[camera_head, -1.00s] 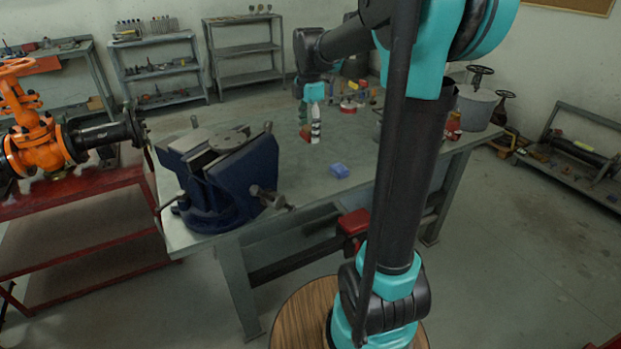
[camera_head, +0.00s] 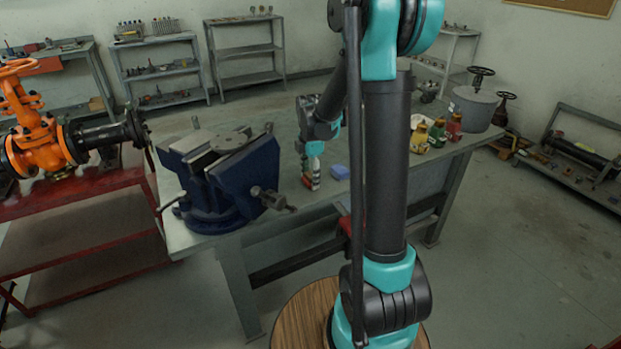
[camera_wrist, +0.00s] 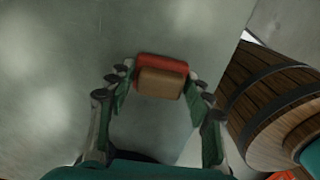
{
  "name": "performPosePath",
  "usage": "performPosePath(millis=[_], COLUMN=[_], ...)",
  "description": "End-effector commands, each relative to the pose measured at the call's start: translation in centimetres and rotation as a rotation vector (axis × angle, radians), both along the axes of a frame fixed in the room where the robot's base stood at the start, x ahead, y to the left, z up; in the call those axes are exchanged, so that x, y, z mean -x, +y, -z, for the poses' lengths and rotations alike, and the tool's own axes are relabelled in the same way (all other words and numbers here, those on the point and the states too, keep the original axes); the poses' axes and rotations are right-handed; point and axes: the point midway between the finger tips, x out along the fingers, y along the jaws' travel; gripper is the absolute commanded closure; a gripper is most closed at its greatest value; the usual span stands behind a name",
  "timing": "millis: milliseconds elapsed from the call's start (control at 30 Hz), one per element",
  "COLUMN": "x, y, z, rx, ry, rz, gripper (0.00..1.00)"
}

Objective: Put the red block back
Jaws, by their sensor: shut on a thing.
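The red block (camera_wrist: 160,61) is between the fingertips of my gripper (camera_wrist: 161,81) in the wrist view. A brown, round-cornered part (camera_wrist: 162,83) lies on its near side; I cannot tell whether it is a face of the block or a separate piece. The fingers are closed in on it from both sides. In the head view my gripper (camera_head: 311,176) points down near the front of the grey table (camera_head: 293,200), with a bit of red low between its fingers. I cannot tell whether the block touches the table.
A big blue vise (camera_head: 225,185) stands to the left. Bottles (camera_head: 437,132) and a grey drum (camera_head: 474,108) are at the right. An orange valve (camera_head: 40,145) stands on a red bench at far left.

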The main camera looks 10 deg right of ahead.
Motion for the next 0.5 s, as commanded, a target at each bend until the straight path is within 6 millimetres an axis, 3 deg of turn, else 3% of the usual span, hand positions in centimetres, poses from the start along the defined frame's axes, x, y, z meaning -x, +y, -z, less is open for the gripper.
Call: performPosePath(millis=[400,433,500], x=[0.02,0.01,0.02], y=[-0.01,0.0,-0.01], z=[0.68,0.72,0.68], rx=[0.0,0.0,0.0], ry=[0.0,0.0,0.0], rz=[0.0,0.0,0.0], gripper=[0.8,0.48,0.39])
